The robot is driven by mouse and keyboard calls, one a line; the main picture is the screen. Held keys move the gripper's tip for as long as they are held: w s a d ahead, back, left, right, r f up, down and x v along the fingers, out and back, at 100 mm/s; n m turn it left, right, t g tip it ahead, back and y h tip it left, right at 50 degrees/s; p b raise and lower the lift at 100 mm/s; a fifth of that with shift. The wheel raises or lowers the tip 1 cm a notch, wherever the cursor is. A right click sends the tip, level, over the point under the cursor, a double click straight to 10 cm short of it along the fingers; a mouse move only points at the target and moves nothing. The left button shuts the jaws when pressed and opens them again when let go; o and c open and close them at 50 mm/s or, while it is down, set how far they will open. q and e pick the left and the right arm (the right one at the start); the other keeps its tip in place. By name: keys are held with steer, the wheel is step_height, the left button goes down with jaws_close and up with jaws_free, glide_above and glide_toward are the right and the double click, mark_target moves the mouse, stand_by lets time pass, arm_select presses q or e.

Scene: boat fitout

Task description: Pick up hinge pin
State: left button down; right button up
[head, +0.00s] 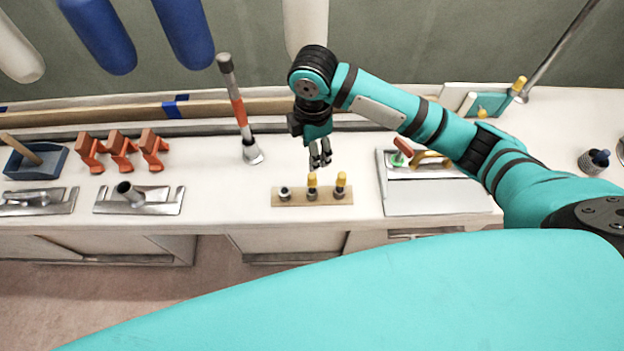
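A small wooden block (298,198) lies near the front edge of the white counter. Two yellow-topped pins stand upright in it, a middle pin (312,181) and a right pin (341,181). At its left end is a metal fitting (285,192) with no yellow top. I cannot tell which piece is the hinge pin. My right gripper (320,160) points down just above and behind the block, near the middle pin. Its two fingers show a narrow gap with nothing between them. My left gripper is not in view.
Left on the counter are orange clamps (121,147), metal plates (138,200) and a blue tray (35,161). A shallow tray (432,198) with tools is at right. Blue fenders (100,35) hang behind.

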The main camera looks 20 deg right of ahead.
mark_target(312, 175)
step_height(312, 175, down, 8)
steer(key=shift+r+p, duration=0.1)
steer(key=shift+p, duration=0.4)
steer(key=f, duration=0.1)
steer(key=f+p, duration=0.1)
steer(key=f, duration=0.2)
steer(key=shift+w+f, duration=0.1)
steer(key=shift+w, duration=0.15)
steer(key=shift+f, duration=0.5)
jaws_close()
